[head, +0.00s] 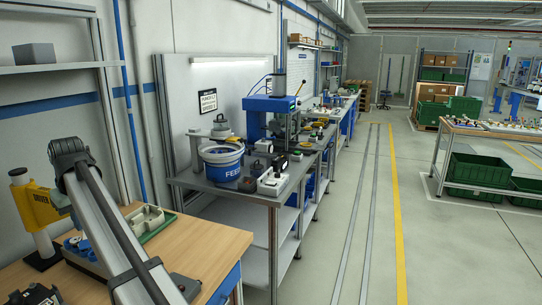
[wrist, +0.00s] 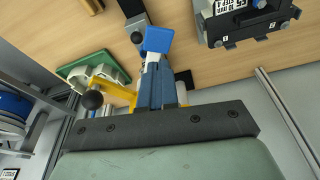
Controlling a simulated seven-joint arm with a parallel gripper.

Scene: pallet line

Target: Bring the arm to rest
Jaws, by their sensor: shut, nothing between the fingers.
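My gripper (wrist: 157,62) shows in the wrist view with its fingers together and nothing held between them. It is above a light wooden bench top (wrist: 210,75). A bright blue patch lies at the fingertips; I cannot tell whether it belongs to the fingers or to something below. In the head view my arm reaches over the wooden bench (head: 200,245) at the front left; my gripper cannot be made out there.
A yellow tool (head: 38,205) stands on the bench, left of my arm. A green tray with a pale fixture (head: 150,222) lies behind the arm. In the wrist view a dark labelled block (wrist: 245,20) is at upper right. The floor aisle (head: 345,240) is clear.

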